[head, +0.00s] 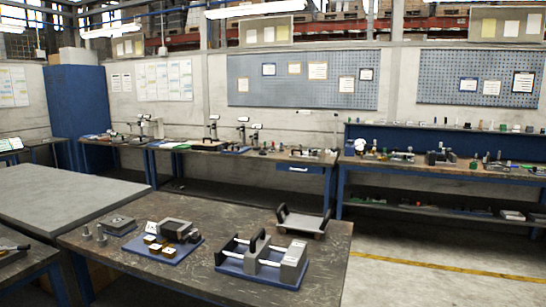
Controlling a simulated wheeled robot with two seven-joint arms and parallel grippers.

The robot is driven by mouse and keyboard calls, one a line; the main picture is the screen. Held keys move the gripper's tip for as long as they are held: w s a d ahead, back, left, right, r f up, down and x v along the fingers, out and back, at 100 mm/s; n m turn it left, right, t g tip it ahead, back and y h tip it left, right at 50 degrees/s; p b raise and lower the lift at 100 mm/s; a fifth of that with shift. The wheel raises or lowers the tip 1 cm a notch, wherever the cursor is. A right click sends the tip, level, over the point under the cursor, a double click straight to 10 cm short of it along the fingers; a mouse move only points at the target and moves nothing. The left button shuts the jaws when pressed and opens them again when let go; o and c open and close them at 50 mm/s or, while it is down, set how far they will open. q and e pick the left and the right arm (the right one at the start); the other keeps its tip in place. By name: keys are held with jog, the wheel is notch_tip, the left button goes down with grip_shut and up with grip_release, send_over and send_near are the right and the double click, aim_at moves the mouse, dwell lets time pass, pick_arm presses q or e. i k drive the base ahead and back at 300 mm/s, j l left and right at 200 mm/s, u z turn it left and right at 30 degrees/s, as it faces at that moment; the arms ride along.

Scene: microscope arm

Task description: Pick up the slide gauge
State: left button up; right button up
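I cannot tell for certain which thing is the slide gauge. A fixture with bright parallel rods, a grey block and black handles (291,264) sits on a blue base plate (232,268) at the front right of the near table; it may be the slide gauge. A dark, slim tool (14,247) lies at the far left edge, too small to identify. Neither of my grippers shows in the head view.
The near table (190,284) also holds a blue plate with a grey clamp and brass blocks (172,235), a grey plate (117,222), small metal pegs (100,236) and a black-handled tray (303,222). A bare grey table (60,195) stands left. Open floor (400,275) lies right.

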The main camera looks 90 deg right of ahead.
aim_at(305, 153)
jog(key=z, duration=3.05)
jog(key=i+l+z, duration=1.05)
jog(key=z, duration=0.2)
jog(key=i+u, duration=0.3)
jog(key=i, duration=0.45)
jog(key=i+l+u, duration=0.25)
jog(key=i, duration=0.45)
jog(key=i+u, duration=0.25)
jog(key=i, duration=1.6)
jog(key=i+u, duration=0.65)
jog(key=i, duration=0.2)
jog(key=i+l+u, duration=0.55)
jog(key=i+u, duration=0.15)
jog(key=i+j+u, duration=0.25)
jog(key=u, duration=0.15)
jog(key=i+u, duration=1.1)
jog(key=i+l, duration=0.05)
jog(key=i, duration=0.05)
